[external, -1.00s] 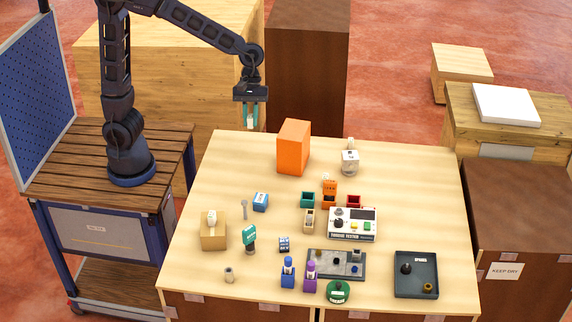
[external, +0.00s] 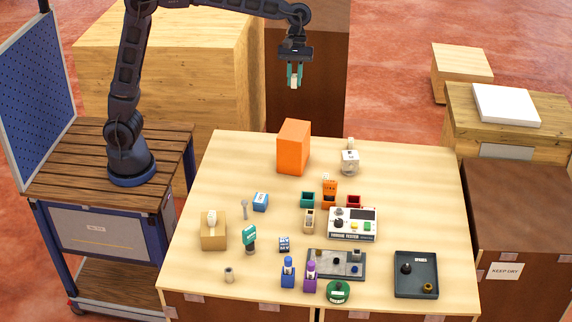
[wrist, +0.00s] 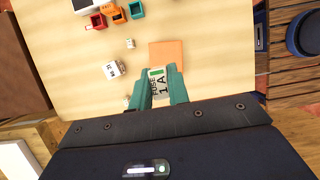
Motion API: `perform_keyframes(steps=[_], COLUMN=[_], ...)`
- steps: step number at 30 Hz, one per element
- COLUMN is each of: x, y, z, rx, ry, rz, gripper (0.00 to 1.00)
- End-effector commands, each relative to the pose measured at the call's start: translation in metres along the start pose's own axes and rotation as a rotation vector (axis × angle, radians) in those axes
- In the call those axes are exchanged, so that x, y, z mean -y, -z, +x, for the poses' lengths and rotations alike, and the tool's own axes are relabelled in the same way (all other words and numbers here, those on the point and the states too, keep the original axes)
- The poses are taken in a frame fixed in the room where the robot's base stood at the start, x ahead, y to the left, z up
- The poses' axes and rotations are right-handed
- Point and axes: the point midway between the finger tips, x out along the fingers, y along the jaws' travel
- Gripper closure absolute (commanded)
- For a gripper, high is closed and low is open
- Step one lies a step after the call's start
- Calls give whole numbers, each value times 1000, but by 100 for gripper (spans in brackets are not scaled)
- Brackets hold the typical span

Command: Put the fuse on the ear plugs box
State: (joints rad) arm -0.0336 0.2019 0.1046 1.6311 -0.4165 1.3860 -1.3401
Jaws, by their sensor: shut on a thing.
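My gripper (external: 294,84) is high over the far edge of the table, above and behind the orange box. It is shut on the fuse (wrist: 158,86), a small pale block with a green end and the marking "1 A", which shows between the teal fingers in the wrist view. A tall orange box (external: 293,147) stands upright at the back of the table. Its flat top (wrist: 167,52) shows just beyond my fingertips in the wrist view, apart from the fuse. A tan box (external: 213,235) with a white piece on top stands at the left. I can read no ear plugs label on either.
A white cube-like item (external: 349,162) stands right of the orange box. Small teal, orange and red bins (external: 308,200) and a white tester (external: 353,224) sit mid-table. A dark tray (external: 416,285) lies front right. The table's back left is bare.

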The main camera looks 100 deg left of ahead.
Motion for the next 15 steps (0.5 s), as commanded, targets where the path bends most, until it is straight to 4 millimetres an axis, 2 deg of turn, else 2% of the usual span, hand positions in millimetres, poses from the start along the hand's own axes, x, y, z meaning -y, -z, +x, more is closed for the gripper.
perform_keyframes(steps=[6,15], x=[0,0], y=[19,42], z=[46,101], rx=[0,1], ry=[3,2], rz=[-3,-2], gripper=[100,100])
